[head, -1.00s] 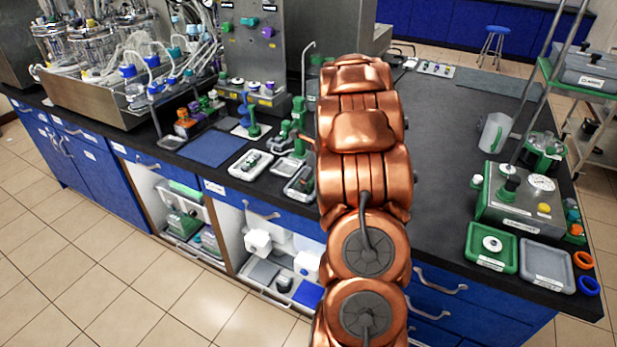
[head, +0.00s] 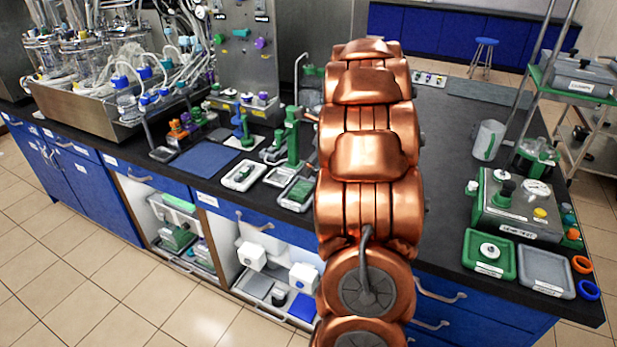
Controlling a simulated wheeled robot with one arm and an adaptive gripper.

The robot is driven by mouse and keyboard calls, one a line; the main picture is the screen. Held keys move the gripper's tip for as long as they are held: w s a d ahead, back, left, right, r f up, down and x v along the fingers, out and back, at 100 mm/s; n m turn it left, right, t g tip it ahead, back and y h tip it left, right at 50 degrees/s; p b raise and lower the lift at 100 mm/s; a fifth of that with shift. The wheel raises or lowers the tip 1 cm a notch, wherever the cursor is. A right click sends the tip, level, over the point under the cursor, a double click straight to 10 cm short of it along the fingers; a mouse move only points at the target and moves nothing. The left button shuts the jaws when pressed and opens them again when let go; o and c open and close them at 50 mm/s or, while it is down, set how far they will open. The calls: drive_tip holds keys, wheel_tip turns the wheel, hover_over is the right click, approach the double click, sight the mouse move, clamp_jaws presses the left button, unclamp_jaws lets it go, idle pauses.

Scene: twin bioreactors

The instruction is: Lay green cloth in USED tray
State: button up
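A small pale tray (head: 284,199) with a flat green piece (head: 299,190) in it sits at the counter's front edge, just left of my arm. The green piece may be the green cloth; it is too small to be sure. A flat grey tray (head: 546,273) with a label lies empty at the right end of the counter. I cannot read its label, so I cannot tell which tray is the USED one. My copper arm reaches over the counter in the middle. My gripper does not show; the arm's own links cover that area.
A green tray (head: 478,264) with a white disc lies left of the grey tray, in front of a boxy instrument (head: 515,213). An orange ring (head: 582,264) and a blue ring (head: 589,290) lie at the right edge. Bioreactors (head: 125,65) stand at the left. A blue mat (head: 207,161) lies flat.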

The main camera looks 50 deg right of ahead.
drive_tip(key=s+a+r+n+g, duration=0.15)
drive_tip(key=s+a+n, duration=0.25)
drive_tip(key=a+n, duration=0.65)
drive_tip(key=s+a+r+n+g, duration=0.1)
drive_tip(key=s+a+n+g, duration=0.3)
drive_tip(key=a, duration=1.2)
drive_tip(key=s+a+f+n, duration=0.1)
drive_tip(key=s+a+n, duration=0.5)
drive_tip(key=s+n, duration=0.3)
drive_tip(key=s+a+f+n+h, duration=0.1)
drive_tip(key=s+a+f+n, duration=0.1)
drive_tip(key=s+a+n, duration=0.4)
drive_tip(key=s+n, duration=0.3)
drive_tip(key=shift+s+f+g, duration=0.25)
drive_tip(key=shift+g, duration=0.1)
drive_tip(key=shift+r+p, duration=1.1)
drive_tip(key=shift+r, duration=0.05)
